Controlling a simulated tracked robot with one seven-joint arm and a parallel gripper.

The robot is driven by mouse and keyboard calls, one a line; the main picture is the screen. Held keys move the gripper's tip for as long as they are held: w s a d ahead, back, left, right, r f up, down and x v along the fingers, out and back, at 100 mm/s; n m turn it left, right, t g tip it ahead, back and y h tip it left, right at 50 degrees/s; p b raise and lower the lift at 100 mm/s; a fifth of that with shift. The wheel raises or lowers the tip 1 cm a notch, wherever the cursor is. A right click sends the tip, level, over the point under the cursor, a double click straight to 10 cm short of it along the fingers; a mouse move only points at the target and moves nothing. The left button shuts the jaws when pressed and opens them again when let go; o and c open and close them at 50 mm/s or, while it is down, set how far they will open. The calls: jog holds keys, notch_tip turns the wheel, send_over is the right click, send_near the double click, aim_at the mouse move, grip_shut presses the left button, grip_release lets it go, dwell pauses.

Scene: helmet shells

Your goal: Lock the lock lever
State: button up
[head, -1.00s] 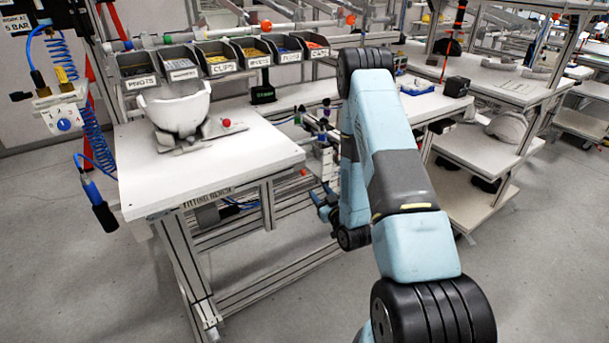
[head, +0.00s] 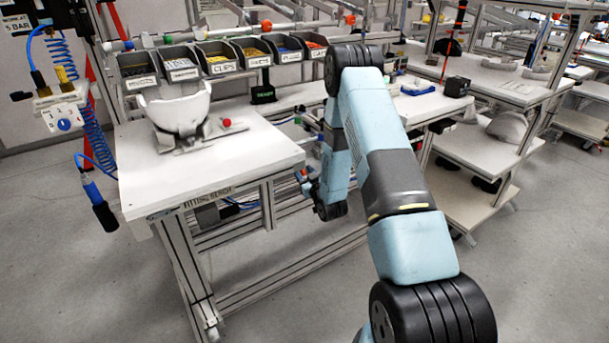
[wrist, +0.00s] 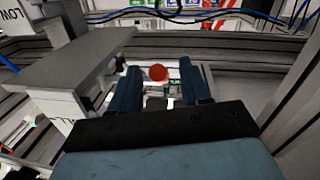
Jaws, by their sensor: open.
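A small red ball knob (head: 226,123) stands on the fixture plate beside the white helmet shell (head: 180,110) on the fitting bench (head: 240,160) in the head view. A second red spot (head: 303,173) shows at the bench's right edge, close to my gripper (head: 312,185). In the wrist view a red ball (wrist: 158,72) appears between the two blue fingers of my gripper (wrist: 160,88), beyond their tips or level with them; I cannot tell which. My gripper is open and does not visibly touch the ball. Any lever arm behind the ball is hard to make out.
Parts bins (head: 217,60) line the bench's back. A grey slab-like bench part (wrist: 75,62) lies close to the left finger in the wrist view. Metal frame rails flank the right side. A shelf rack (head: 480,150) stands to the right. The floor in front is clear.

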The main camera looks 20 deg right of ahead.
grip_shut()
dwell(0.5)
